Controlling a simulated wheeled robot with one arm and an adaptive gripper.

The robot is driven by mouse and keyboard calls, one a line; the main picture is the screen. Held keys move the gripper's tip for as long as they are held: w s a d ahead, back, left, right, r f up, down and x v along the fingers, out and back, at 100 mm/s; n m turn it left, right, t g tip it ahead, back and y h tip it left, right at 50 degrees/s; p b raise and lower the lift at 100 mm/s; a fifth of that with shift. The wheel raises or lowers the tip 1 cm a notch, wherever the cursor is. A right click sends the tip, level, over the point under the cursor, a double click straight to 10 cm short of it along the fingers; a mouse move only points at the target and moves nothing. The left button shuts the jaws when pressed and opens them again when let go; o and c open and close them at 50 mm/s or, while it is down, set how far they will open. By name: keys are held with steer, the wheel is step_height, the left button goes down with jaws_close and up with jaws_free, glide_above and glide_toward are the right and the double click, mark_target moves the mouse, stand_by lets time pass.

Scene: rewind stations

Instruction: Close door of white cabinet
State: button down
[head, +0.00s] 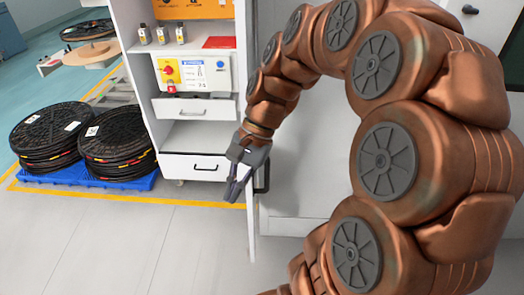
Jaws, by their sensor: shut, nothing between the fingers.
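The white cabinet (190,135) stands left of centre with its interior exposed, showing shelves and drawers. Its door (251,225) stands open toward me, seen nearly edge-on as a narrow upright panel. A black handle (265,178) sticks out on the door's right side. My gripper (233,194) is shut and empty, pointing down. It is at the door's front edge, with its fingers on the left, inner side in the picture. I cannot tell whether it touches the door. My arm hides part of the door's upper area.
Stacks of black reels (118,155) sit on a blue pallet (75,180) left of the cabinet. A control box (192,73) and small bottles (162,36) are on its shelves. A white panel (300,180) stands right of the door. The floor in front (120,245) is clear.

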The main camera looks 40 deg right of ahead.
steer(key=w+d+m+t+y+b, duration=0.25)
steer(key=d+m+t, duration=0.85)
steer(key=d, duration=1.5)
steer(key=w+a+f+m+g+p, duration=0.2)
steer(key=w+a+f, duration=0.3)
steer(key=w+a, duration=0.3)
steer(key=shift+w+a+m+g+y, duration=0.35)
steer(key=shift+a+m, duration=0.35)
steer(key=shift+a, duration=0.4)
steer(key=shift+a+r+p, duration=0.1)
steer(key=shift+p, duration=0.2)
